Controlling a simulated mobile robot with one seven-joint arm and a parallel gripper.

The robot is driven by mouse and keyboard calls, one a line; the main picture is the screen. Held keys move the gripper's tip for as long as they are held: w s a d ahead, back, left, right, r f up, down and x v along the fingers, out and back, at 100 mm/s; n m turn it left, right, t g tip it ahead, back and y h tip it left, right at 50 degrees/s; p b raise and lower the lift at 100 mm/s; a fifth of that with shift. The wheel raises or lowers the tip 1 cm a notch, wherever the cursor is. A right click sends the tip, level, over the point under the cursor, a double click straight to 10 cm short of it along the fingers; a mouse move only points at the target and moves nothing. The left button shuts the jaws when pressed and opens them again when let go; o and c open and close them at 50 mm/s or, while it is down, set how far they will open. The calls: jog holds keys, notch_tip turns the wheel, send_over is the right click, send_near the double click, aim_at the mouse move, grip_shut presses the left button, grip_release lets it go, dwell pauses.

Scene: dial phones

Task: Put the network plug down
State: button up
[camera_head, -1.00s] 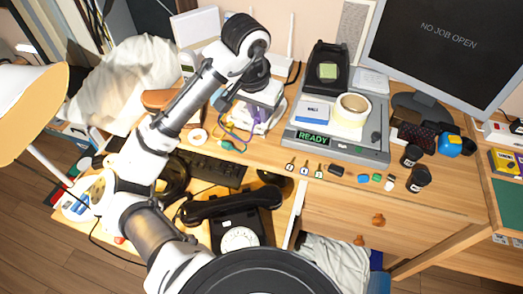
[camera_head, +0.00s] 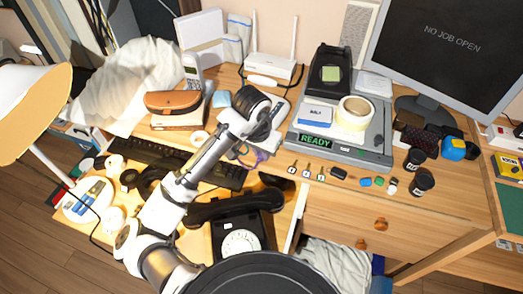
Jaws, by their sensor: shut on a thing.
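My gripper (camera_head: 262,134) points down over the desk, at the end of my arm and left of the grey printer-like device. Its fingers are mostly hidden behind my wrist, and it is shut on the network plug. The plug itself is too small and covered to make out. A purple-blue cable (camera_head: 258,157) lies on the desk just below the gripper. The white router (camera_head: 270,68) with upright antennas stands at the back of the desk, behind the gripper and apart from it.
The grey device (camera_head: 372,148) reading READY carries a tape roll (camera_head: 354,112) and a blue-white box. Keys and small blocks lie along the front edge. A black dial phone (camera_head: 240,236), a keyboard (camera_head: 150,153) and a brown case (camera_head: 172,101) are to the left. An open drawer is below.

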jog(key=shift+f, duration=0.1)
jog(key=o, duration=0.3)
jog(key=shift+f, duration=0.1)
jog(key=o, duration=0.5)
jog(key=r, duration=0.4)
jog(key=s+r, duration=0.1)
jog(key=r, duration=0.3)
jog(key=s+a+r, duration=0.1)
jog(key=r, duration=0.3)
jog(key=shift+r, duration=0.15)
